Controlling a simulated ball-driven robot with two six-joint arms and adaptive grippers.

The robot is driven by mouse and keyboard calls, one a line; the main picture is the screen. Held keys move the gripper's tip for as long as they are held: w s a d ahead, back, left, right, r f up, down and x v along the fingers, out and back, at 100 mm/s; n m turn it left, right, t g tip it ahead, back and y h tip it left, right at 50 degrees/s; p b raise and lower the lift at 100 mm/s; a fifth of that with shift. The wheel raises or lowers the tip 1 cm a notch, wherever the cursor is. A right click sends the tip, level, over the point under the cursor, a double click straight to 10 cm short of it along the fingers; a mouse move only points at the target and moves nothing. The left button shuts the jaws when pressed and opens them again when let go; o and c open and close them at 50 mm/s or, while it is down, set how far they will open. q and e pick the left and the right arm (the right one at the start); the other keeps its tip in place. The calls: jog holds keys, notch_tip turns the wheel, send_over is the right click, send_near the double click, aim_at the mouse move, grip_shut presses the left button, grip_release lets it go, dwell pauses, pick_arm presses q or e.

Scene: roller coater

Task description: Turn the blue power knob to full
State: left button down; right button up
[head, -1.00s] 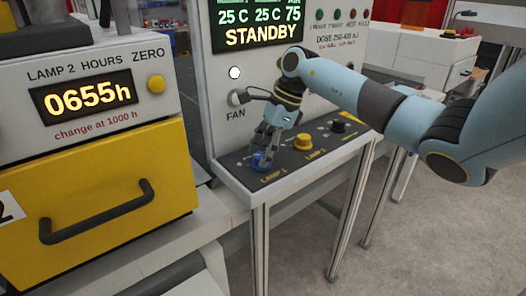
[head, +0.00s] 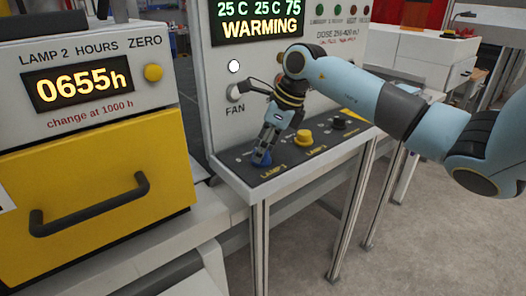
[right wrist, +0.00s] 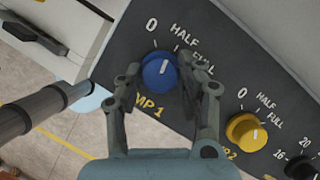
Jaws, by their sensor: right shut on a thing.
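The blue power knob (right wrist: 160,72) sits on the dark sloping panel, above the LAMP 1 label. It also shows in the head view (head: 262,159), partly hidden by my fingers. My right gripper (right wrist: 160,78) has one finger on each side of the knob and is shut on it. In the head view the right gripper (head: 266,153) reaches down to the knob from above. The knob's white pointer mark points roughly towards HALF, short of FULL, in the right wrist view. My left gripper is not in view.
A yellow knob (right wrist: 246,132) for lamp 2 stands beside the blue one, with a black knob (head: 339,123) farther along. The display (head: 258,22) reads WARMING. A white FAN knob (head: 236,92) is on the upright panel. A yellow drawer (head: 95,180) is at left.

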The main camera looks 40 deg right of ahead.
jog(key=m+h+b, duration=0.1)
jog(key=m, duration=0.2)
jog(key=shift+m+t, duration=0.3)
jog(key=m+h+b, duration=0.1)
jog(key=m, duration=0.2)
jog(key=shift+a+m+h+b, duration=0.15)
jog(key=shift+m+h+b, duration=0.15)
jog(key=shift+b, duration=0.05)
jog(key=shift+m+h+b, duration=0.5)
jog(key=shift+m+b, duration=0.1)
jog(key=shift+m, duration=0.6)
jog(key=shift+m+h+b, duration=0.4)
jog(key=shift+m+b, duration=0.35)
jog(key=shift+m, duration=0.25)
jog(key=shift+r, duration=0.1)
jog(key=o, duration=1.1)
